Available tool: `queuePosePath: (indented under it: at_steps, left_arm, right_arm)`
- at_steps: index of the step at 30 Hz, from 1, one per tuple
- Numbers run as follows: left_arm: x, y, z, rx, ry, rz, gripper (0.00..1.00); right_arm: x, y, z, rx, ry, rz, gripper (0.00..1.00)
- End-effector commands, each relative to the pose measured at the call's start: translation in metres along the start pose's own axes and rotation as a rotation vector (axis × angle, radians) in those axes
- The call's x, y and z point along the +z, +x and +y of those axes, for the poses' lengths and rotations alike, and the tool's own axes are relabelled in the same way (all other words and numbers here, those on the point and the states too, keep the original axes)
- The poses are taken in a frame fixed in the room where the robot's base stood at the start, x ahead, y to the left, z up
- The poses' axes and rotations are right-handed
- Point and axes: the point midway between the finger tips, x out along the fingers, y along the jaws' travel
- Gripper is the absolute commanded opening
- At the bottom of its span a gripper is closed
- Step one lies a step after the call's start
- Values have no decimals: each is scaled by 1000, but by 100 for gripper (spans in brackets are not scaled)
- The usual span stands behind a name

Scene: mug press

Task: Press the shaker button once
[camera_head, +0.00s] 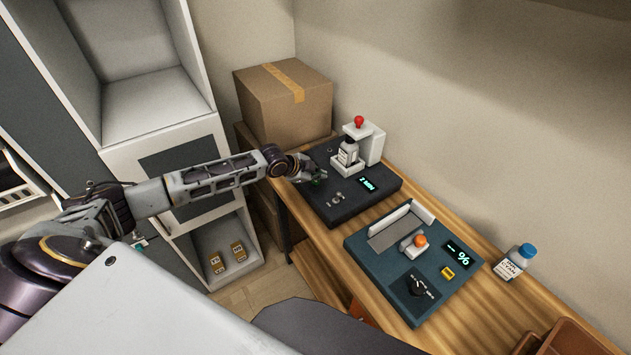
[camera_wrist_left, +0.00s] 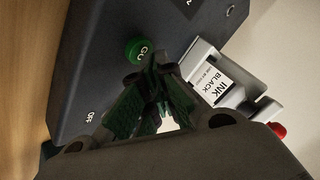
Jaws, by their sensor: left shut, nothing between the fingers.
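The shaker (camera_head: 345,203) is a dark box on the wooden table, with a lit display. A black-ink bottle (camera_head: 348,153) stands in its white holder, under a red knob (camera_head: 359,121). The bottle's label also shows in the left wrist view (camera_wrist_left: 215,82). The round green GO button (camera_wrist_left: 138,50) is on the shaker's top; in the head view it is small and partly hidden by my gripper. My left gripper (camera_head: 318,175) is shut and empty, its fingertips close beside the button. In the wrist view the fingers (camera_wrist_left: 150,78) point towards it; I cannot tell if they touch.
A blue-grey device (camera_head: 375,262) with an orange button (camera_head: 421,241) and a dial stands nearer on the table. A blue-capped bottle (camera_head: 516,262) is to its right. A cardboard box (camera_head: 285,105) stands behind the shaker. White shelving (camera_head: 150,100) is at left.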

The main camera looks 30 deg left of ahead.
Motion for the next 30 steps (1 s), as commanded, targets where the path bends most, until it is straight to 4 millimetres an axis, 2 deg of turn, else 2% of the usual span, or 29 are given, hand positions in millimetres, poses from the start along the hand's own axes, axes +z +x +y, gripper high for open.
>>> queuePosePath:
  at_steps: [30]
  left_arm:
    - [4,5,4,1,0,-1,0]
  right_arm:
    - [0,1,-2,-2,1,0,0]
